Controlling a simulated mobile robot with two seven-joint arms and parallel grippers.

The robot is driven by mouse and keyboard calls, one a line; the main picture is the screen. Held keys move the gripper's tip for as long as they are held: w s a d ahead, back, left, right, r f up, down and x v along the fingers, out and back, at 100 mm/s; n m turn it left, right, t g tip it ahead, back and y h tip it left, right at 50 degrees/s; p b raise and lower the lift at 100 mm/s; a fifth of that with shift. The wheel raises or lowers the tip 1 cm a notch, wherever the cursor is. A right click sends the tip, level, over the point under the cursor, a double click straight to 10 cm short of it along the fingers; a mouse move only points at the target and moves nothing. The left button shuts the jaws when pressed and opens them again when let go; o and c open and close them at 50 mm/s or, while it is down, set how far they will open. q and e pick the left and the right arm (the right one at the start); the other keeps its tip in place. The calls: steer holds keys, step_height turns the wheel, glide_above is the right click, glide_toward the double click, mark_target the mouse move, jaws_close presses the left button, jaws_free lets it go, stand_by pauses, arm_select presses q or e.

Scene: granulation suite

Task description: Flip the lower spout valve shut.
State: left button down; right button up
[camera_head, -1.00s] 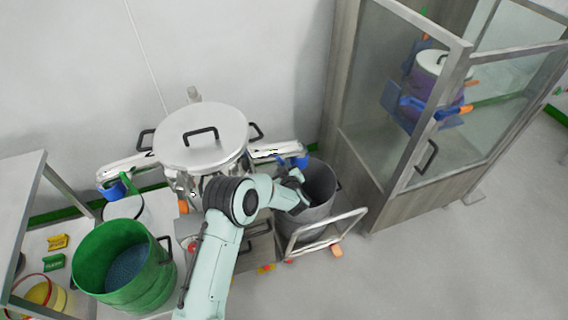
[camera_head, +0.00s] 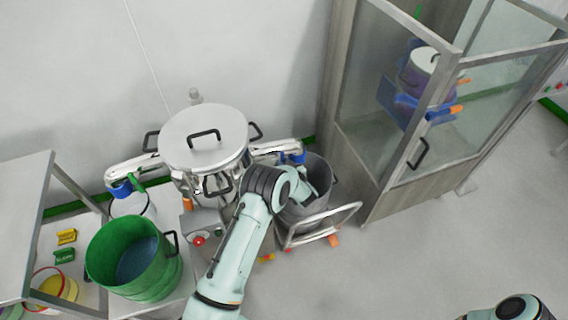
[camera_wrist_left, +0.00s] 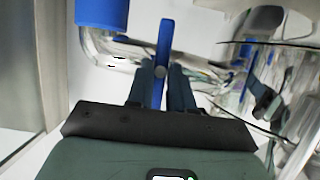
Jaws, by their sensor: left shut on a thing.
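A steel vessel (camera_head: 203,138) with a white lid has a spout on each side. The right spout (camera_head: 272,149) ends in a blue collar (camera_head: 293,158), which is also at the top left of the left wrist view (camera_wrist_left: 102,12). My left gripper (camera_wrist_left: 160,88) is shut on a blue valve lever (camera_wrist_left: 164,45) near this collar. In the head view my left gripper (camera_head: 304,186) is below the right spout's end, over a grey bin; its fingertips and the lever are hidden there.
The grey bin (camera_head: 323,180) stands on a wheeled cart (camera_head: 322,226) under the right spout. A green tub (camera_head: 118,240) stands lower left, beside a shelf (camera_head: 22,190). A glazed cabinet (camera_head: 385,160) stands right. The floor at right is mostly clear.

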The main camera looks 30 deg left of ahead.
arm_select(q)
steer(key=shift+r, duration=0.1)
steer(key=c, duration=1.1)
jaws_free()
steer(key=b+v, duration=0.2)
steer(key=v, duration=1.1)
steer(key=shift+s+d, duration=0.15)
steer(key=shift+d, duration=0.05)
arm_select(e)
steer(key=shift+s+f, duration=0.95)
steer(key=shift+f, duration=0.3)
